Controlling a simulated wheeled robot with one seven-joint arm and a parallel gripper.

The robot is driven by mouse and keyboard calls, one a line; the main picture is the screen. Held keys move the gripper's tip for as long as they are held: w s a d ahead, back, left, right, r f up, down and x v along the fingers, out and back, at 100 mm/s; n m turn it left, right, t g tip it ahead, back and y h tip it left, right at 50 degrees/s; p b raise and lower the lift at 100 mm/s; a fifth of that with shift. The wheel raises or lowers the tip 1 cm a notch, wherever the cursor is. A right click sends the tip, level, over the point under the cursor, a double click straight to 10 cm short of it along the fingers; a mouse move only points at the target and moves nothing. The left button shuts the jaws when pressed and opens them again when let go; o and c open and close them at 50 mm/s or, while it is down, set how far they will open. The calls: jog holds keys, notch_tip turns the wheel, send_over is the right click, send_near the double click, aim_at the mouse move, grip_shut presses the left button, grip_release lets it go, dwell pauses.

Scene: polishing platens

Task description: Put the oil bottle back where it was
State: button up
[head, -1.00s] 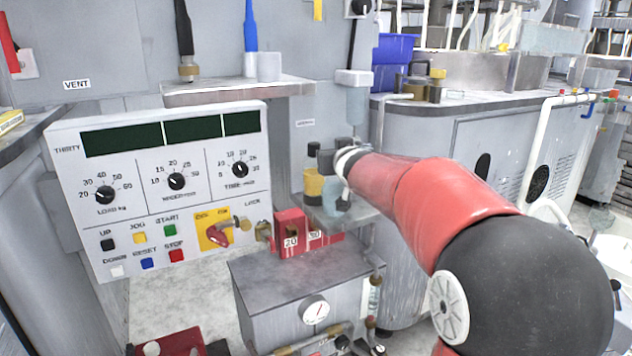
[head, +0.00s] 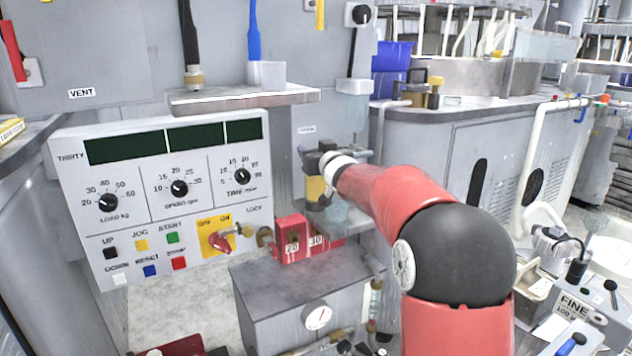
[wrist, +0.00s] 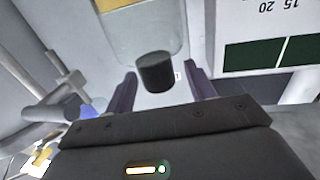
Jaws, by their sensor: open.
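The oil bottle (head: 315,190), with amber liquid and a dark cap, stands upright on a small grey shelf (head: 345,228) right of the control panel. In the wrist view the bottle (wrist: 150,35) shows upside down, with clear walls above the liquid and its black cap (wrist: 156,72) pointing towards me. My gripper (wrist: 160,76) is open, with one dark finger on each side of the cap and gaps visible. In the head view my gripper (head: 325,158) is at the bottle's top and hides the cap.
The control panel (head: 165,240) stands close on the left. A grey ledge (head: 245,96) juts out above it.

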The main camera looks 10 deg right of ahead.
jog(key=shift+w, duration=0.1)
grip_shut()
dwell(0.3)
jog(key=shift+r, duration=0.15)
